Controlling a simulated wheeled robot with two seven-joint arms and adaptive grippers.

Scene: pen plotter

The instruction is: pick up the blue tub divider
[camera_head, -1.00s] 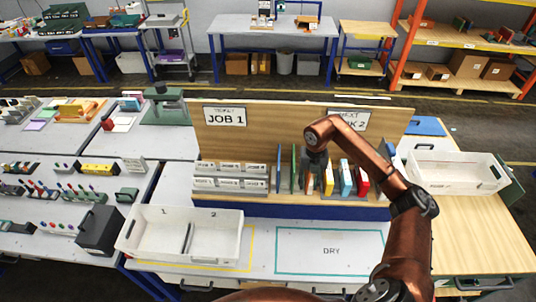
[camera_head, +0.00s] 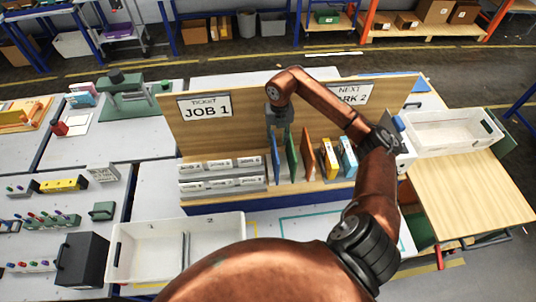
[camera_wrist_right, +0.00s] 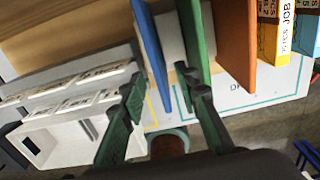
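The blue tub divider (camera_head: 275,158) is a thin blue panel standing upright in the wooden rack, left of a green panel (camera_head: 292,155). In the right wrist view the blue divider (camera_wrist_right: 152,55) lies between the two fingers. My right gripper (camera_head: 280,128) is above the blue and green panels, pointing down. Its dark green fingers are spread open in the wrist view (camera_wrist_right: 161,80), with nothing clamped. The right finger overlaps the green panel (camera_wrist_right: 197,40) in that view; contact cannot be told. My left gripper is not in view.
An orange panel (camera_head: 308,153) and yellow (camera_head: 328,158) and light-blue (camera_head: 348,156) items stand to the right in the rack. Small labelled bins (camera_head: 220,165) stand left. A white tub (camera_head: 120,248) is in front, another white tub (camera_head: 455,130) at right.

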